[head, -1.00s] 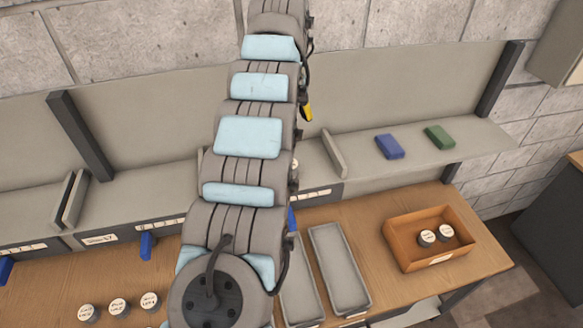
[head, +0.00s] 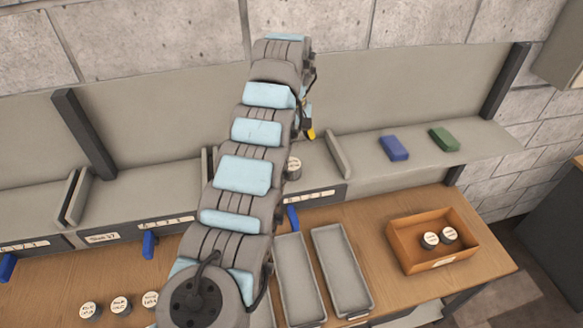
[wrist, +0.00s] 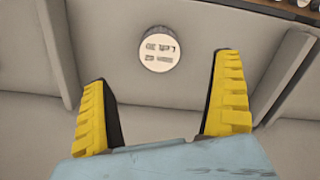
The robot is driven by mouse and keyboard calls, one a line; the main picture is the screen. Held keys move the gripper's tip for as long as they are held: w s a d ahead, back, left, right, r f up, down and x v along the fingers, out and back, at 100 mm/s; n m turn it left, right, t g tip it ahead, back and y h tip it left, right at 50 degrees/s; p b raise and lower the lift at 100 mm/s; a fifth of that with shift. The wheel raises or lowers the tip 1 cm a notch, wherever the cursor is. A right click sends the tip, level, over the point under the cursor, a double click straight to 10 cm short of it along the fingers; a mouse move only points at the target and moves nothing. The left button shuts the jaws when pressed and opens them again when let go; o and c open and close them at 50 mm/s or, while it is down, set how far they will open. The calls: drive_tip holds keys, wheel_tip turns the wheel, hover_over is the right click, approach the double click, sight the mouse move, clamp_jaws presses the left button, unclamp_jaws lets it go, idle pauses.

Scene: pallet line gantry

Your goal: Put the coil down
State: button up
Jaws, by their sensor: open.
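A round coil with a pale labelled top (wrist: 159,48) stands on the grey shelf in the wrist view, between two dividers. My gripper (wrist: 160,82) has its yellow fingers spread wide with nothing between them. The coil lies just beyond the fingertips, apart from both. In the head view the coil (head: 293,168) shows beside my arm on the shelf. One yellow finger of my gripper (head: 310,133) shows past the arm; the rest is hidden.
A blue block (head: 394,148) and a green block (head: 444,139) lie on the shelf at right. Below, the wooden bench holds two grey trays (head: 341,270), an orange box (head: 405,257) with two round pieces, and several more at left (head: 121,305). Shelf dividers (head: 338,153) stand near the coil.

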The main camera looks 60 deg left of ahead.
sight(291, 164)
drive_tip(key=shift+f+p, duration=0.4)
drive_tip(key=shift+f, duration=2.35)
drive_tip(key=shift+a+f+p, duration=0.2)
drive_tip(key=shift+f+p, duration=0.2)
drive_tip(key=shift+f, duration=0.35)
drive_tip(key=shift+a+f+p, duration=0.15)
drive_tip(key=shift+f+p, duration=0.25)
drive_tip(key=shift+f, duration=0.3)
drive_tip(key=shift+f+p, duration=0.3)
drive_tip(key=shift+f, duration=0.9)
drive_tip(key=c, duration=1.4)
drive_tip(key=shift+r, duration=0.15)
